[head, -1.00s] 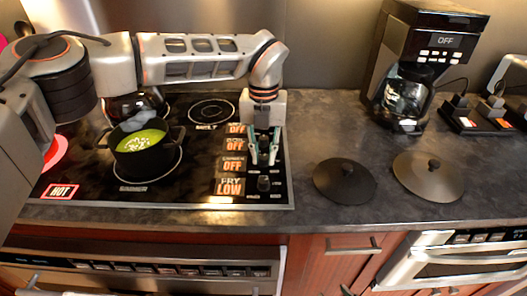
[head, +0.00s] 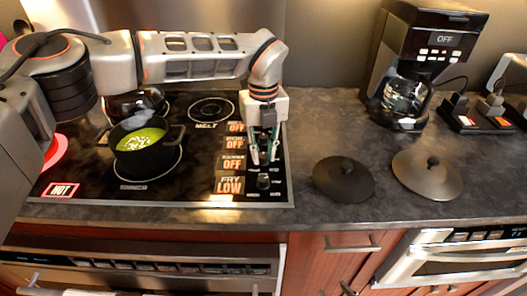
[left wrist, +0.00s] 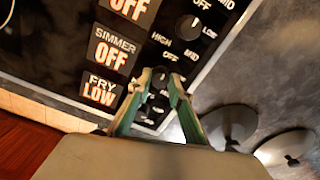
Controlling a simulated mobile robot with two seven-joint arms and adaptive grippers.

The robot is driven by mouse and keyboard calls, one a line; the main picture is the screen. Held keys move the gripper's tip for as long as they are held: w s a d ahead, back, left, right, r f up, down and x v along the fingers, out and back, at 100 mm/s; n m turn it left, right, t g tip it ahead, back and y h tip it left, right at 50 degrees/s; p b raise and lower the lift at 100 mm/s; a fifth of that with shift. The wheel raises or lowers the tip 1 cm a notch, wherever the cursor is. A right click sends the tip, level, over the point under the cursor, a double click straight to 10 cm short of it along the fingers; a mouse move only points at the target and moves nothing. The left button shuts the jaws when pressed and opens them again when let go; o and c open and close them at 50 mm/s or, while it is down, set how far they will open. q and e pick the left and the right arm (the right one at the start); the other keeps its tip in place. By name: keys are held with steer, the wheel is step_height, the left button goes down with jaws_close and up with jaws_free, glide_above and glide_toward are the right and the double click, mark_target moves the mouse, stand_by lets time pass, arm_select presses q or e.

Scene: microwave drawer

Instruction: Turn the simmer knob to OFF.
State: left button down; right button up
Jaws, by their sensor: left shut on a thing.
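My left gripper (head: 264,160) reaches down onto the control strip at the right edge of the cooktop. Its two green-edged fingers are shut on the simmer knob (left wrist: 160,77), a small black knob in the left wrist view. The fingers hide much of the knob, so its pointer cannot be read clearly. The simmer display (left wrist: 112,50) reads OFF in orange. It also shows in the head view (head: 232,163). The fry display (head: 230,185) below it reads LOW. The fry knob (head: 263,182) is just in front of the fingers. My right gripper is not in view.
A black pot (head: 147,150) with green food stands on the front burner. A lit HOT sign (head: 60,190) is at the cooktop's front left. Two dark lids (head: 343,180) (head: 428,175) lie on the counter to the right. A coffee maker (head: 425,65) stands behind them.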

mark_target(264, 156)
arm_select(q)
steer(key=c, duration=1.8)
jaws_free()
step_height(264, 156, up, 12)
